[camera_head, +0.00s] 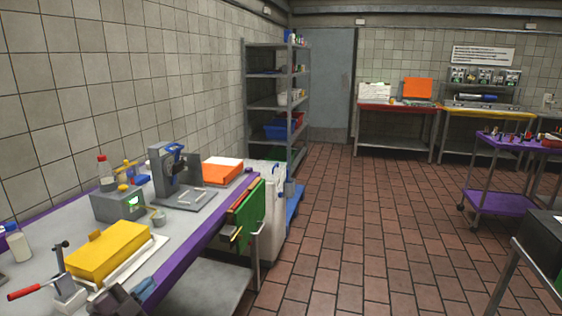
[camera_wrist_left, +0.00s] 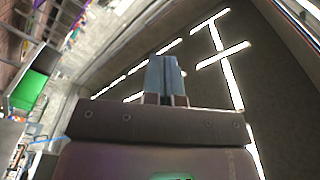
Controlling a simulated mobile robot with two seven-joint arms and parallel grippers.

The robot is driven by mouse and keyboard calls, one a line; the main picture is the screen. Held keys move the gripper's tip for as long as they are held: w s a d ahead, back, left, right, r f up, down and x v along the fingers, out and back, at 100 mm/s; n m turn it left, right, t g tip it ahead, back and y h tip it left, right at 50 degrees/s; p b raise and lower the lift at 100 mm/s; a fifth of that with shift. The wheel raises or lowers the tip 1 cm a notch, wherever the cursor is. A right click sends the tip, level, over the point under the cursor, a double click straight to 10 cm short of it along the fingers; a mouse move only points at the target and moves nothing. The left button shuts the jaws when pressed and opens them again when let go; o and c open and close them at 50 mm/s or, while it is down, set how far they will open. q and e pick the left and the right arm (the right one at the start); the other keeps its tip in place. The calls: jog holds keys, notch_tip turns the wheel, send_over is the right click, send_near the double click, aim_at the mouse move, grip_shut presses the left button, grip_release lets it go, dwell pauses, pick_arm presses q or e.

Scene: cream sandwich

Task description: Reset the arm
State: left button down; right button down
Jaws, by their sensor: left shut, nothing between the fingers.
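My left gripper (camera_head: 146,289) is at the bottom of the head view, over the front edge of the workbench (camera_head: 200,224). Its blue fingers point right and away from me. The left wrist view shows the same fingers (camera_wrist_left: 165,76) pressed together with nothing between them. That camera is tilted, and bright ceiling lights (camera_wrist_left: 222,55) show behind the fingers. My right gripper is in neither view.
The bench holds a yellow block (camera_head: 108,248), a red-handled tool (camera_head: 27,291), a grey scale-like box (camera_head: 118,205), a grey press (camera_head: 177,175) and a white bottle (camera_head: 17,243). Green boards (camera_head: 247,210) hang at its end. A purple cart (camera_head: 503,203) stands right. The tiled floor between is clear.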

pick_arm(q)
jog(key=s+a+f+n+g+y, duration=0.1)
jog(key=s+f+n+y, duration=0.1)
jog(key=s+f+n, duration=0.35)
jog(key=s+a+f+n+g+y, duration=0.1)
jog(key=s+f+n+g+y, duration=0.15)
jog(key=f, duration=0.65)
jog(key=s+d+f+n+g+y, duration=0.1)
jog(key=s+f+n, duration=0.4)
jog(key=s+f, duration=0.7)
jog(key=s+g+y, duration=0.1)
jog(key=s, duration=0.2)
jog(key=shift+s+d+f+g, duration=0.2)
jog(key=shift+s+f+g, duration=0.05)
jog(key=shift+s+g, duration=0.1)
